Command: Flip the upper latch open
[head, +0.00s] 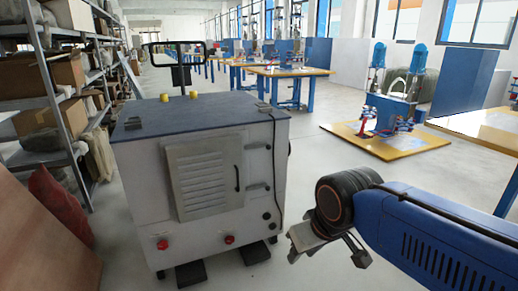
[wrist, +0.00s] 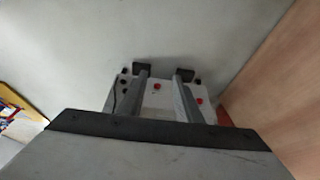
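The upper latch (head: 259,146) looks like a small grey bar on the front of the grey cabinet (head: 222,228), right of its louvred door (head: 203,180). A similar lower latch (head: 258,186) sits below it. Both are too small to tell their exact position. My gripper (head: 330,252) is in front and to the right of the cabinet, lower than both latches and apart from them. In the wrist view my gripper (wrist: 164,74) shows two fingers spread with nothing between them. The cabinet (wrist: 170,100) appears beyond them, upside down, with the latches hidden.
A dark cable (head: 275,165) hangs down the cabinet's right front edge. Red knobs (head: 229,239) and black feet (head: 255,253) are low on it. Shelving (head: 55,90) and a wooden panel (head: 40,225) stand left.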

